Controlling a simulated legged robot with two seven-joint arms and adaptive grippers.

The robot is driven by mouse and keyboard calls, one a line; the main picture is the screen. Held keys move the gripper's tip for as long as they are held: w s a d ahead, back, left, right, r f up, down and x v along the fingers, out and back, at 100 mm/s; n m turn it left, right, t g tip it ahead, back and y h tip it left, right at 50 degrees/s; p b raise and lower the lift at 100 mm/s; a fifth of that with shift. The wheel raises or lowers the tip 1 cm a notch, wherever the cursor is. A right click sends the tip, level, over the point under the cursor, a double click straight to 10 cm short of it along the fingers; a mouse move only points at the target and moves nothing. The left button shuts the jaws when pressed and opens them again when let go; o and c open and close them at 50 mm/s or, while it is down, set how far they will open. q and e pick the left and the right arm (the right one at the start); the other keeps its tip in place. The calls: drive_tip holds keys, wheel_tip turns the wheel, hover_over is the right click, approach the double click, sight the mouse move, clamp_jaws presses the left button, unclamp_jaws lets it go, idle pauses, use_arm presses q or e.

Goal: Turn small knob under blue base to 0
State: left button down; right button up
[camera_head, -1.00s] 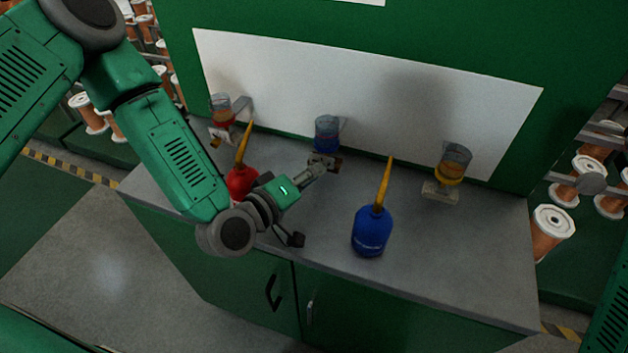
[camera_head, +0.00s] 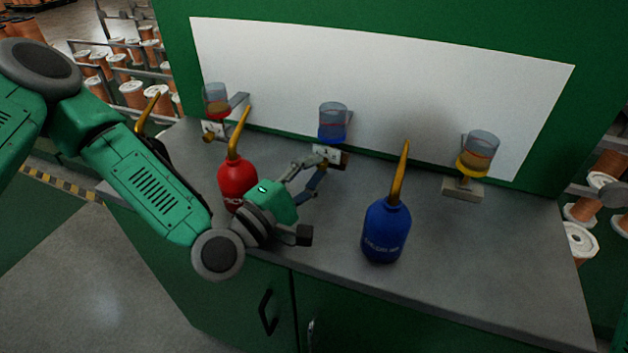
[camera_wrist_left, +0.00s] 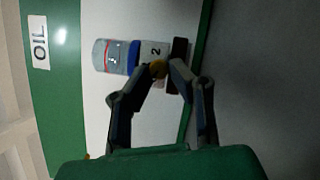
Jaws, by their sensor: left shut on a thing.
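A clear cup with a blue base (camera_head: 333,134) is fixed at the middle of the white back panel. Below it is a small white plate (camera_head: 326,151), which in the left wrist view shows a mark like a 2 (camera_wrist_left: 154,50). A small brass-coloured knob (camera_wrist_left: 158,68) is by this plate. My left gripper (camera_head: 328,166) reaches up to it from below left. In the left wrist view the left gripper's fingertips (camera_wrist_left: 166,72) are closed in on the knob and partly hide it. My right gripper is not in view.
A red oil bottle (camera_head: 237,180) stands close to my left arm, and a blue one (camera_head: 386,232) stands to the right. Cups with a red base (camera_head: 217,112) and a yellow base (camera_head: 474,168) flank the blue one. The grey counter (camera_head: 480,260) is clear at right.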

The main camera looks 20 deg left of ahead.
use_arm(q)
drive_tip(key=shift+f+n+b, duration=0.25)
drive_tip(key=shift+n+b, duration=0.25)
drive_tip(key=shift+n, duration=0.1)
drive_tip(key=c, duration=1.5)
unclamp_jaws()
drive_tip(key=shift+o, duration=0.2)
drive_tip(key=shift+r, duration=0.15)
